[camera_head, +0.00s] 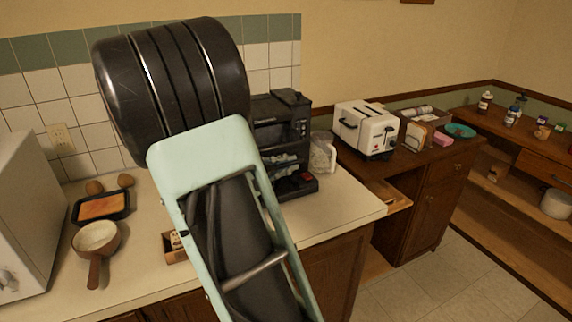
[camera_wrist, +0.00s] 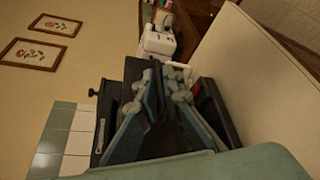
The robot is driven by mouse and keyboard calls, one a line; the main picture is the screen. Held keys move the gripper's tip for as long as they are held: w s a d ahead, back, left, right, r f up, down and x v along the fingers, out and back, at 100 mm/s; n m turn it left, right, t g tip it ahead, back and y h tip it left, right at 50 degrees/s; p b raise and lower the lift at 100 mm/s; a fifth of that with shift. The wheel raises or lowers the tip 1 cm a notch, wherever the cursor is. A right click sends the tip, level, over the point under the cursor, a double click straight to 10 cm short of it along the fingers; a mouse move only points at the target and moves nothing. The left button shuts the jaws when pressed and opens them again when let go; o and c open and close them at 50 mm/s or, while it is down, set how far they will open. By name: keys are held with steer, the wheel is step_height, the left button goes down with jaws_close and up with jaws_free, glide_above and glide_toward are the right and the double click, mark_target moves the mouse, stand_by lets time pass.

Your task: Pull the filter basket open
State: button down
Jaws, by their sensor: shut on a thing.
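The black coffee machine (camera_head: 284,105) stands on the counter behind my arm. It shows turned sideways in the wrist view (camera_wrist: 222,108). My gripper (camera_head: 284,162) reaches into the middle of its front, at the height of the filter basket. In the wrist view my gripper (camera_wrist: 164,82) has its fingers closed together against the dark front of the machine. It is shut on the filter basket, whose shape is mostly hidden by the fingers. I cannot tell how far the basket stands out.
A clear jug (camera_head: 322,153) stands right of the machine. A white toaster (camera_head: 366,129) is farther right. A small pan (camera_head: 96,238), a dark tray (camera_head: 76,208) and a white appliance (camera_head: 22,215) are at left. The counter's front right is clear.

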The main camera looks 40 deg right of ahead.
steer(key=c, duration=2.3)
jaws_free()
steer(key=shift+c, duration=0.2)
steer(key=v, duration=1.2)
steer(key=shift+r, duration=0.1)
